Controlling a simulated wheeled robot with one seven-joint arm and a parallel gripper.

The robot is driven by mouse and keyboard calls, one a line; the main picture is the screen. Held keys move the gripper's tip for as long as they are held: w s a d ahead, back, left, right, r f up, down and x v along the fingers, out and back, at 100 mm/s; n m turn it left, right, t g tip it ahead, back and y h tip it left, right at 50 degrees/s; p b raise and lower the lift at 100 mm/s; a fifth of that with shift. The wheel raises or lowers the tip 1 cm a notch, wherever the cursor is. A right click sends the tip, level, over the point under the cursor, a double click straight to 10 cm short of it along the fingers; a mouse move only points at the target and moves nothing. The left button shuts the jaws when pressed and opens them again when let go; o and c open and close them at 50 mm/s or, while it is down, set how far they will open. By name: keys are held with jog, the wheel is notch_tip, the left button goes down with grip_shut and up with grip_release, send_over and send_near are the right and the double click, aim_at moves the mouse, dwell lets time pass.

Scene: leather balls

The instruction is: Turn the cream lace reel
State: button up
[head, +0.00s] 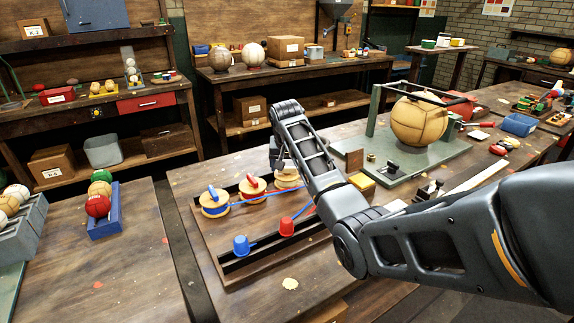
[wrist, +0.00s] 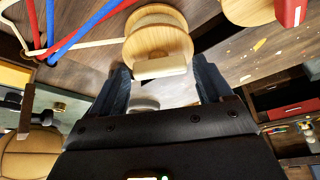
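The cream lace reel (head: 287,181) is a round wooden spool at the right end of a row of reels on a wooden rack. My gripper (head: 281,163) is above it and partly hides it in the head view. In the wrist view the reel (wrist: 155,32) lies just beyond the fingertips, with its cream handle (wrist: 160,67) facing me. My gripper (wrist: 162,65) is open. The handle appears between the two fingertips, with a gap on each side. I cannot tell whether the fingers reach down around it.
A red-handled reel (head: 252,190) and a blue-handled reel (head: 216,203) stand to the left. Blue and red cups (head: 241,245) sit on the rack's front rail, with cords running near. A green stand with a leather ball (head: 420,122) is at the right.

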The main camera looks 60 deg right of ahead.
aim_at(287, 180)
jog(key=shift+o, duration=0.8)
jog(key=b+v, duration=0.1)
jog(key=v, duration=0.6)
jog(key=shift+a+r, duration=0.15)
jog(key=shift+r, duration=0.2)
